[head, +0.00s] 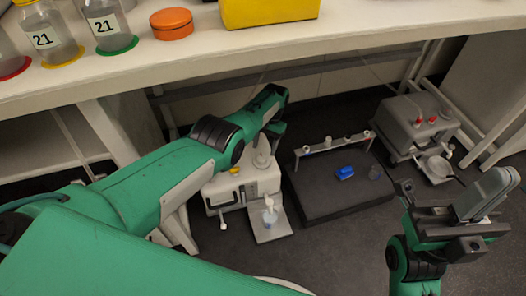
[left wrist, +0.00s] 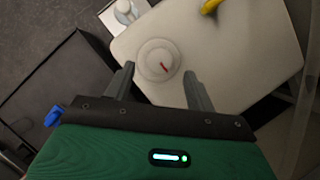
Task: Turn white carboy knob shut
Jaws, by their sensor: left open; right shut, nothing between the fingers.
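The white carboy (head: 237,190) stands on the floor under the bench, partly covered by my left arm in the head view. Its pale top (left wrist: 235,60) fills the middle of the left wrist view. My left gripper (left wrist: 159,70) is open, with one finger on each side of the knob's near edge; contact cannot be told. My right gripper (head: 490,192) is shut and empty, raised at the right, away from the carboy.
A dark platform (head: 330,200) with a blue object (head: 345,173) lies right of the carboy. A grey unit (head: 415,125) with red parts stands farther right. The bench (head: 200,60) overhangs above, holding labelled bottles, an orange container (head: 172,24) and a yellow box (head: 268,10).

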